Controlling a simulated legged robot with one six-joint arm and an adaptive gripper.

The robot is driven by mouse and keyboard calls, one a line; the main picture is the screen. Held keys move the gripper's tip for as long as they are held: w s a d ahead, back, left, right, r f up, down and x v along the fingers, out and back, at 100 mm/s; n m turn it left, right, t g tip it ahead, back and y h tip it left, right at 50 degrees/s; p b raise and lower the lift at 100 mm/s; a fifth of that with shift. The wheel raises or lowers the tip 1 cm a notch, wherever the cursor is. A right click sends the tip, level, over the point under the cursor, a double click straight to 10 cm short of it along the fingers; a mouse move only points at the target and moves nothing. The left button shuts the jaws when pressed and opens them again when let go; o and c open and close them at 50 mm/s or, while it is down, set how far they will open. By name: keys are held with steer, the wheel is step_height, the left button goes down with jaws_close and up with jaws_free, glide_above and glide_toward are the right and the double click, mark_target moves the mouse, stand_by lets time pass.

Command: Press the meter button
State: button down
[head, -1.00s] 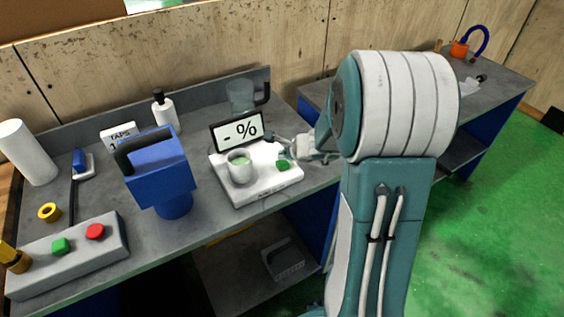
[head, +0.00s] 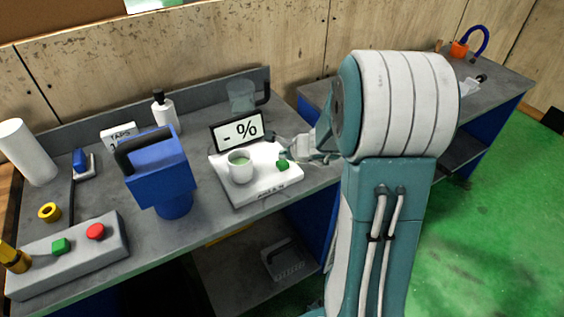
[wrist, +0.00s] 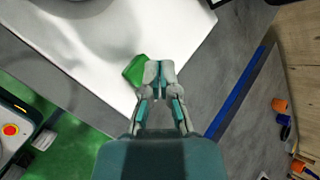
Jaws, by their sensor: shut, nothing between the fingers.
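The meter is a white box (head: 262,187) on the bench, with a display (head: 236,131) reading "- %". Its green button (head: 283,165) is on the right part of its top; in the wrist view the button (wrist: 134,71) is just left of my fingertips. A white cup (head: 240,167) with pale green liquid stands on the meter, left of the button. My gripper (wrist: 159,68) is shut and empty, its fingertips beside the button; whether they touch it I cannot tell.
A blue device with a black handle (head: 160,173) stands left of the meter. A grey control box (head: 75,260) with green and red buttons is at the front left. A clear jug (head: 241,96) and a bottle (head: 163,109) stand behind. The bench is bare in front of the meter.

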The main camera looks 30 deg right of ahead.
mark_target(284, 163)
steer(key=shift+f, duration=0.1)
steer(key=shift+f, duration=0.25)
steer(key=shift+f, duration=0.6)
stand_by(1.1)
steer(key=shift+r, duration=1.05)
steer(key=shift+r, duration=2.5)
